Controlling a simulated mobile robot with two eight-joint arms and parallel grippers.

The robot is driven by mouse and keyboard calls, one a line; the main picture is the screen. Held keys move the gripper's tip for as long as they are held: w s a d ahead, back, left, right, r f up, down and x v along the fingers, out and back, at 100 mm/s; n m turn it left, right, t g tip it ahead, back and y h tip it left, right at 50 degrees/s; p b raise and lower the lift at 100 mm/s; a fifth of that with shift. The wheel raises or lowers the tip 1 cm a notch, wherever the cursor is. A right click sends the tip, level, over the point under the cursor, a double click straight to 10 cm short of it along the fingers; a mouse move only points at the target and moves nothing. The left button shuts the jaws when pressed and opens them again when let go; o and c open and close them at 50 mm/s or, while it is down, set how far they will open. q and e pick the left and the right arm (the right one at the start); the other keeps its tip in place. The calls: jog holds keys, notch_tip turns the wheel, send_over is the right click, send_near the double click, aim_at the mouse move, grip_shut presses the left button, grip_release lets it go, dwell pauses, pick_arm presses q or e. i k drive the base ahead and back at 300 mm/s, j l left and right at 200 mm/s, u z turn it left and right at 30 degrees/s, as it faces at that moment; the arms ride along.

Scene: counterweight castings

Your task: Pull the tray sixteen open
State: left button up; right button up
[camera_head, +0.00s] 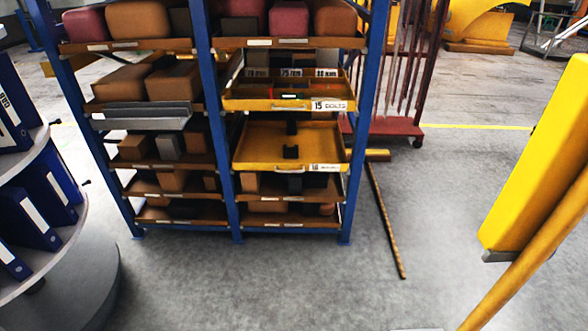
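A yellow tray (264,160) sits in the right bay of the blue rack, just below the tray labelled "15 BOLTS" (235,103). Its front label is too small to read surely; by its place it may be tray sixteen. It stands out from the rack toward me, with its yellow floor in view. Two small black blocks (291,152) lie in it. Tray fifteen also stands out somewhat and shows divided compartments with small coloured items. Neither of my grippers shows in this view, and nothing is seen touching the trays.
The blue rack (222,165) holds brown and grey castings on several shelves. A round shelf unit with blue binders (28,220) stands at near left. A yellow panel (535,165) stands at right. A thin rod (384,220) lies on the floor right of the rack. Floor before the rack is clear.

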aim_at(290, 145)
jog(key=i+l+u, duration=0.15)
jog(key=i, duration=0.45)
jog(key=i+l+u, duration=0.15)
jog(key=i+l, duration=0.2)
jog(key=i, duration=0.2)
jog(key=i+l+u, duration=0.15)
jog(key=i+l, duration=0.2)
jog(key=i, duration=0.25)
jog(key=i+l+u, duration=0.15)
jog(key=i+l, duration=0.25)
jog(key=i, duration=0.15)
